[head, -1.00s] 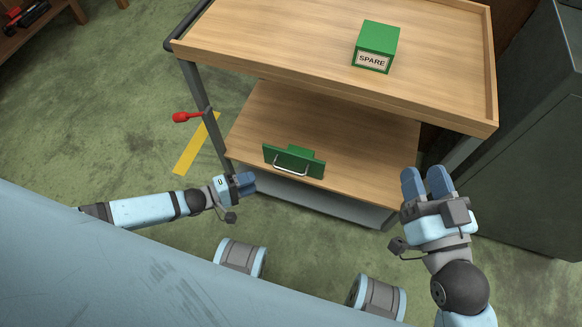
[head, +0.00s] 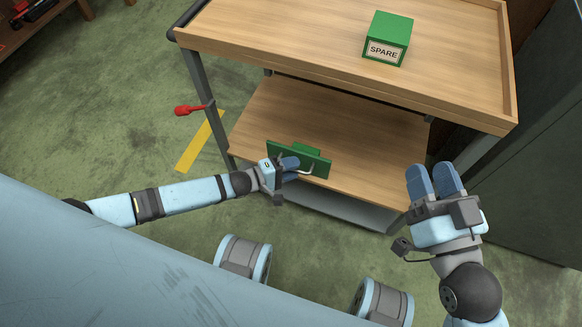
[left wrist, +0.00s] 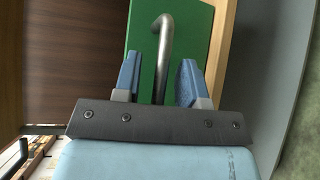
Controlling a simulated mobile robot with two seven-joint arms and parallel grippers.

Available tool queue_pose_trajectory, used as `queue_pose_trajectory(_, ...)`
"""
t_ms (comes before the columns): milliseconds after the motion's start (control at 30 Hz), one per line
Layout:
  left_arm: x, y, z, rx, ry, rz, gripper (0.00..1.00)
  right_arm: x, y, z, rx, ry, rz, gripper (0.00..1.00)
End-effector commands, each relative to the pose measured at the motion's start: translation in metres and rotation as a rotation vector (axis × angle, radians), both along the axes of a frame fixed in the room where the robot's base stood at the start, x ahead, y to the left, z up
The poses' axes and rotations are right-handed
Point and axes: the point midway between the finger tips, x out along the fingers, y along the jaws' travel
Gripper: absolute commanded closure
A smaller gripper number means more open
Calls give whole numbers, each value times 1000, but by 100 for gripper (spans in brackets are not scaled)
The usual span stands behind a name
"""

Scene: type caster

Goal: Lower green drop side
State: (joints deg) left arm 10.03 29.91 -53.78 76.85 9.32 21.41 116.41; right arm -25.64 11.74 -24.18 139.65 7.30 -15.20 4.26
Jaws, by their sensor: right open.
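The green drop side (head: 312,160) is a small upright green panel at the front edge of the cart's lower shelf. It also shows in the left wrist view (left wrist: 194,30). A bent metal handle (left wrist: 163,45) stands out from its face. My left gripper (head: 290,164) is at the panel's handle; in the left wrist view its blue fingers (left wrist: 158,82) are apart, one on each side of the handle, with gaps visible. In the head view the gripper hides the handle's left part. My right gripper (head: 433,180) is open and empty, to the right of the panel.
A green box labelled SPARE (head: 388,37) stands on the cart's top shelf (head: 290,35). The lower shelf (head: 340,120) is otherwise bare. A red-ended lever (head: 185,110) sticks out by the cart's left post. A dark cabinet (head: 545,160) stands at the right.

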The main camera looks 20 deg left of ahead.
Motion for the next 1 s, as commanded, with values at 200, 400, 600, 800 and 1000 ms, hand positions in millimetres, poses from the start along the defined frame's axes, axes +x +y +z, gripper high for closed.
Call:
queue_pose_trajectory(200,0,0,0,0,0,0,99,0,0,0,0,-1,0,57)
queue_pose_trajectory(400,0,0,0,-1,-1,0,100,0,0,0,0,-1,0,57)
queue_pose_trajectory(600,-3,0,-3,-2,-27,-1,100,0,0,-5,-1,8,2,57)
queue_pose_trajectory(800,-9,1,-10,-6,-117,1,100,2,2,-22,-29,51,18,57)
queue_pose_trajectory(1000,-19,1,-21,-11,-276,1,100,2,3,-46,-64,114,40,57)
